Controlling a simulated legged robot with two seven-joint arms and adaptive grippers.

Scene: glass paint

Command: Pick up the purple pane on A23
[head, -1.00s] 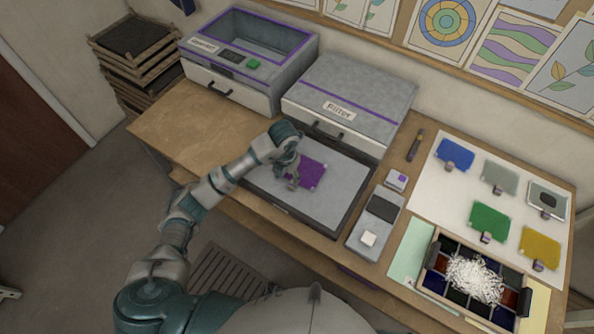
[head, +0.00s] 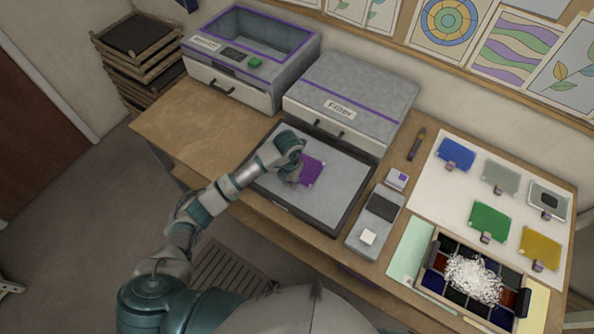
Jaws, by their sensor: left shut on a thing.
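The purple pane (head: 312,170) lies over the grey panel of the dark-framed tray (head: 338,187) in the middle of the bench. My left gripper (head: 294,181) is at the pane's left edge and is shut on it. The gripper and wrist hide the left part of the pane. I cannot tell whether the pane touches the panel or is slightly raised. I see no A23 label. My right gripper is not in view.
The Filter box (head: 355,85) stands right behind the tray. A grey device (head: 372,235) and a white sheet with several coloured panes (head: 470,185) are to the right. The bench's left part is clear.

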